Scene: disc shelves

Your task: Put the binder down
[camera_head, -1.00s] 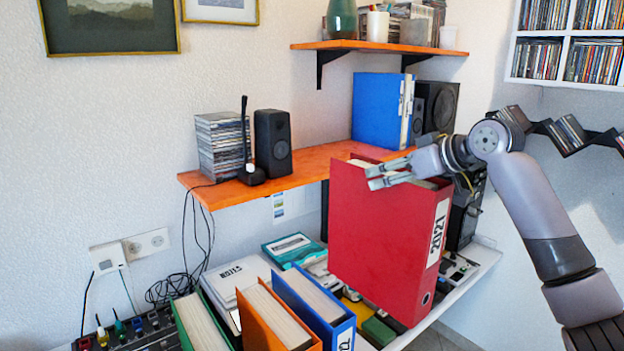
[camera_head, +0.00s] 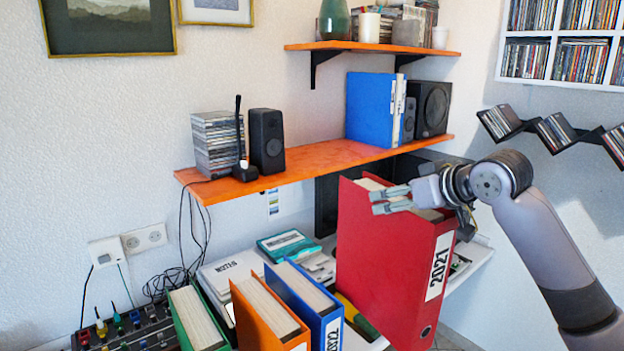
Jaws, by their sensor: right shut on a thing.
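The binder is in front of the lower white shelf (camera_head: 468,262), to the right of a blue binder (camera_head: 308,300) marked 2022. I cannot tell whether its bottom touches anything. An orange binder (camera_head: 268,315) and a green binder (camera_head: 197,318) stand to the left of the blue one. My left gripper does not show.
An orange shelf (camera_head: 325,157) above holds a disc stack (camera_head: 217,143), speakers (camera_head: 267,140) and a blue folder (camera_head: 372,108). A mixer (camera_head: 140,330) is at lower left. A teal box (camera_head: 288,244) lies behind the binders. The orange shelf's middle is free.

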